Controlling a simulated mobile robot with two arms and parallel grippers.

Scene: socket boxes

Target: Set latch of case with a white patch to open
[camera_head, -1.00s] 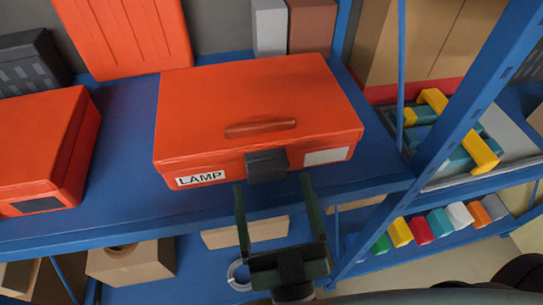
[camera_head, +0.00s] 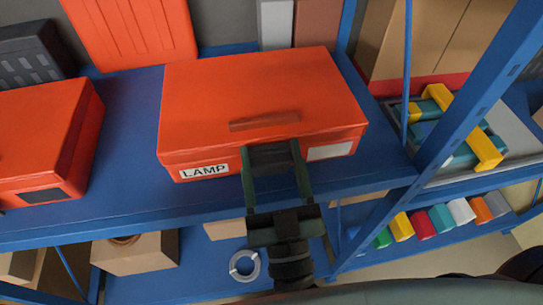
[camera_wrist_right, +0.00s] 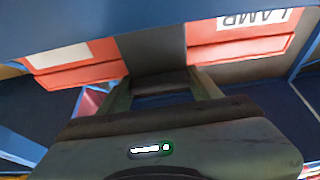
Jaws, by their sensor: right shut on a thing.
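The orange case (camera_head: 262,95) with a white patch (camera_head: 331,150) and a LAMP label (camera_head: 205,171) stands on the blue shelf. Its dark latch (camera_head: 271,158) sits at the middle of the front, between label and patch. My right gripper (camera_head: 270,150) is shut on the latch, one finger on each side. The right wrist view shows the latch (camera_wrist_right: 155,50) between the fingers, with the white patch (camera_wrist_right: 60,56) and label on either side. The latch is partly covered, so I cannot tell its exact angle. My left gripper is not in view.
Another orange case (camera_head: 40,140) with a dark patch stands at the left. A blue rack post (camera_head: 470,100) rises at the right, beside a tray of yellow and teal pieces. The shelf between the two cases is clear.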

